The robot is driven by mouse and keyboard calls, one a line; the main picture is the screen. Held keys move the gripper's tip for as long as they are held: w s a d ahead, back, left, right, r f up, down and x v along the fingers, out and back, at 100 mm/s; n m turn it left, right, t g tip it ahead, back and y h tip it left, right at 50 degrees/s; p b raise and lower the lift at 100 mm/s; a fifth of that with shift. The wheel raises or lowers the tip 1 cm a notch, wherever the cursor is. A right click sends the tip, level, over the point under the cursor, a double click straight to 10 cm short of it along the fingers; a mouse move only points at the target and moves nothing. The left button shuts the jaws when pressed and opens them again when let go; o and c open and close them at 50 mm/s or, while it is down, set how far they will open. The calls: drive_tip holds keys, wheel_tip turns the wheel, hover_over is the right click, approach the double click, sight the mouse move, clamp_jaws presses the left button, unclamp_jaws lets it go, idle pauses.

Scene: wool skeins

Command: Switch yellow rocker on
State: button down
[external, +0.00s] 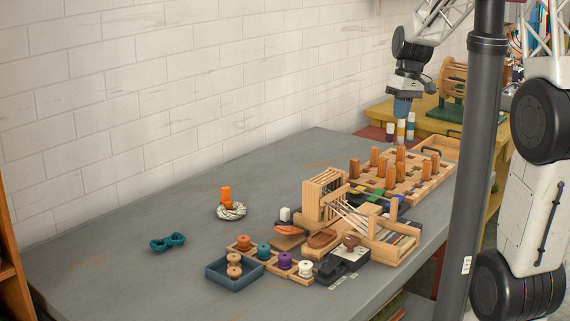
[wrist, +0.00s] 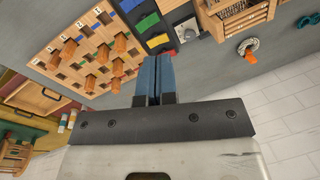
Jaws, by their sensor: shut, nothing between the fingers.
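The yellow rocker (wrist: 158,41) lies on a dark panel in the wrist view, just beyond and slightly right of my fingertips in the picture. A green rocker (wrist: 147,22) and a blue rocker (wrist: 130,4) continue the row on the same panel. My gripper (wrist: 151,60) has its two blue fingers together with nothing between them. In the external view my gripper (external: 402,112) hangs high above the far end of the table, clear of the panel. The panel is small and partly hidden there, and I cannot tell the rocker's tilt.
A wooden board with upright orange pegs (wrist: 121,43) stands beside the panel. A round knob (wrist: 188,32) is on its other side. A wooden loom (external: 323,199), a spool rack (external: 286,265) and a blue tray (external: 235,279) stand nearer. The table's left part is mostly clear.

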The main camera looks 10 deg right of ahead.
drive_tip(key=w+a+f+n+g, duration=0.1)
drive_tip(key=w+a+f, duration=0.2)
drive_tip(key=w+f, duration=0.2)
drive_tip(key=w+a+f+n+y, duration=0.1)
drive_tip(key=w+a+f+n, duration=0.1)
drive_tip(key=w+f, duration=0.4)
drive_tip(key=w+a, duration=0.1)
drive_tip(key=w, duration=0.1)
drive_tip(key=shift+w+f+g, duration=0.3)
drive_tip(key=shift+w+g, duration=0.1)
drive_tip(key=x, duration=1.4)
idle(0.3)
drive_tip(key=shift+s+f+t+h, duration=0.1)
drive_tip(key=shift+f+t+h, duration=0.2)
drive_tip(key=shift+d+r, duration=0.1)
drive_tip(key=shift+w+d+r, duration=0.15)
drive_tip(key=shift+w+d, duration=0.15)
drive_tip(key=shift+w, duration=0.15)
